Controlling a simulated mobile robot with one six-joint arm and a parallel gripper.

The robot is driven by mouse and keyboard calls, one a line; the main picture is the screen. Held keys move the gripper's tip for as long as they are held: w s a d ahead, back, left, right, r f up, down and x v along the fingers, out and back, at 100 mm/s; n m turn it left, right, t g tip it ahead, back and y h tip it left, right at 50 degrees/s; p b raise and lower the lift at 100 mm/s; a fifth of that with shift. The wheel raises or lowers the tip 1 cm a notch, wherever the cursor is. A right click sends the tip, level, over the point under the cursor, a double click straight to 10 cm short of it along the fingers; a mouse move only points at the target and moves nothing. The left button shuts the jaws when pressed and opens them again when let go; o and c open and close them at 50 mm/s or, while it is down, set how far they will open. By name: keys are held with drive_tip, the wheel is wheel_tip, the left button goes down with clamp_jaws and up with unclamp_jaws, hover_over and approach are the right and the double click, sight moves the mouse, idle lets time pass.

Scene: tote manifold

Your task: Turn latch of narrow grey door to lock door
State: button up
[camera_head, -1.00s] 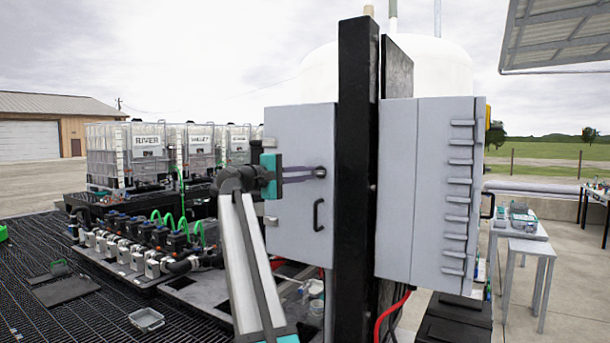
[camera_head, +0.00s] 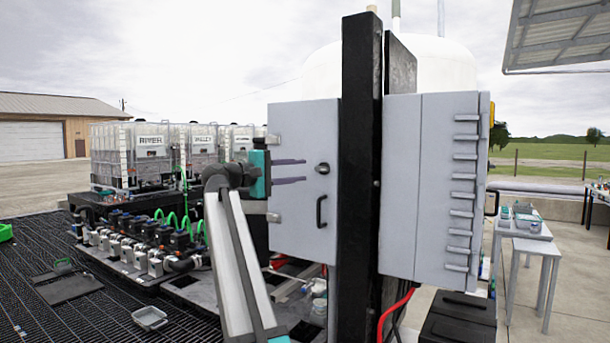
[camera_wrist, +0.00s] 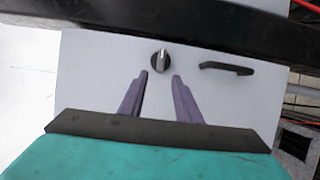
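The narrow grey door (camera_head: 290,222) stands closed against a black post, left of it in the head view. Its round dark latch (camera_head: 322,168) sits near the post, above a black handle (camera_head: 320,211). In the wrist view the latch (camera_wrist: 160,60) is a black knob with a light pointer, beside the handle (camera_wrist: 226,68) on the door (camera_wrist: 95,75). My gripper (camera_head: 305,171) is open and empty, with its two purple fingers pointing at the latch. In the wrist view my gripper's fingertips (camera_wrist: 160,74) are spread, just short of the latch and apart from it.
The black post (camera_head: 361,180) stands right beside the door. A wider grey cabinet (camera_head: 400,185) with several hinges is on the post's other side. Valves and green hoses (camera_head: 150,240) lie low at the left. Open air is left of the door.

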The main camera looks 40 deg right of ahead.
drive_tip(key=w+a+b, duration=0.1)
drive_tip(key=a+b, duration=0.1)
drive_tip(key=a, duration=0.7)
drive_tip(key=shift+w, duration=0.15)
